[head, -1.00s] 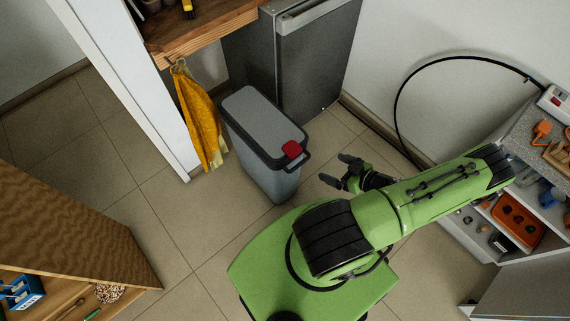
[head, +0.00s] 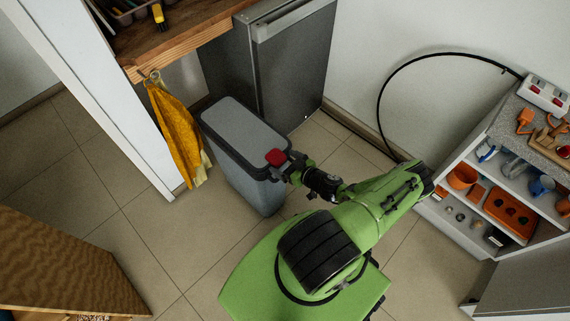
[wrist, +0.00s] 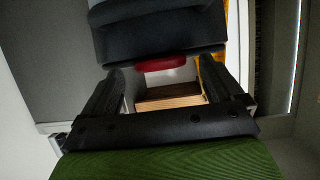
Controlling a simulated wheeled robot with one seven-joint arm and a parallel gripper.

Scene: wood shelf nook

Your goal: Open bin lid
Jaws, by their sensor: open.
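The bin (head: 250,185) is a grey upright container on the floor, with a flat grey lid (head: 235,125) in a dark rim. The lid lies closed. A red tab (head: 276,157) sits at the lid's near right end. My gripper (head: 290,166) is right beside that end, close to the red tab. In the wrist view my gripper (wrist: 162,68) is open, with a finger on either side of the red tab (wrist: 161,63). The dark rim (wrist: 158,35) fills the top of that view. I cannot tell whether the fingers touch the bin.
A yellow cloth (head: 178,130) hangs from the wooden counter (head: 190,45) left of the bin. A dark fridge (head: 290,75) stands behind it. A shelf unit (head: 465,200) with tools and orange containers is at the right. The tiled floor (head: 130,180) is clear left of the bin.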

